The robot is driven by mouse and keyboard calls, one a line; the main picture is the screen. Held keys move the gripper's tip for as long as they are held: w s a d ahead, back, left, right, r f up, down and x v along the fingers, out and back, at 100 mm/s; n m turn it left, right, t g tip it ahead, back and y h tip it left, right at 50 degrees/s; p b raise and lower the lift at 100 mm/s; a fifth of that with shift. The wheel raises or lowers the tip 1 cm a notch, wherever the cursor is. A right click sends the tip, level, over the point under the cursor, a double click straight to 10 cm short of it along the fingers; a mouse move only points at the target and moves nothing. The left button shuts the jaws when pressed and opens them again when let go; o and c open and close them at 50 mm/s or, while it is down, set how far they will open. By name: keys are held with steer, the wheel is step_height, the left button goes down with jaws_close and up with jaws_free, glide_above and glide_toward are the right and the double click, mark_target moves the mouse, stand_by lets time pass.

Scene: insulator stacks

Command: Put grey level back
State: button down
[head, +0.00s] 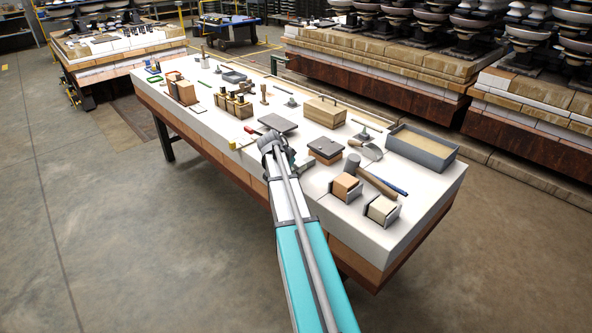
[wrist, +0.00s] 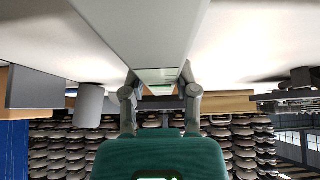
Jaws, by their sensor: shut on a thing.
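My gripper (head: 272,143) is low over the middle of the near edge of the workbench (head: 330,208). In the wrist view, which is upside down, its two fingers (wrist: 160,88) are closed on a narrow grey bar with a pale greenish patch, which looks like the grey level (wrist: 157,75). In the head view the wrist and arm hide most of what is held. I cannot tell whether the bar touches the bench top. A flat dark grey plate (head: 278,123) shows just beyond the gripper.
To the right are a grey-topped block (head: 325,150), a mallet (head: 352,164), two small blocks in holders (head: 346,187) and a grey tray (head: 422,148). A wooden box (head: 325,112) stands beyond. The front right bench top is partly clear.

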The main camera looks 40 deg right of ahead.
steer(key=shift+f, duration=0.15)
steer(key=shift+c, duration=1.8)
jaws_free()
steer(key=p+v, duration=0.2)
steer(key=v, duration=0.1)
steer(key=shift+d, duration=0.15)
steer(key=p+v, duration=0.8)
steer(key=v, duration=0.1)
steer(key=shift+a, duration=0.25)
steer(key=shift+a, duration=0.2)
steer(key=s+a+f+n+y, duration=0.1)
steer(key=s+a+n, duration=0.4)
steer(key=a, duration=0.6)
steer(key=s+a+f+n+y, duration=0.1)
steer(key=s+a+n+y, duration=0.2)
steer(key=a, duration=0.9)
steer(key=s+a+f+n+y, duration=0.1)
steer(key=s+a+n+y, duration=0.1)
steer(key=s+a+n, duration=0.6)
steer(key=a+n, duration=0.1)
steer(key=a, duration=0.3)
steer(key=shift+s+a+g+y, duration=0.2)
steer(key=shift+g+y, duration=0.1)
steer(key=shift+y, duration=0.1)
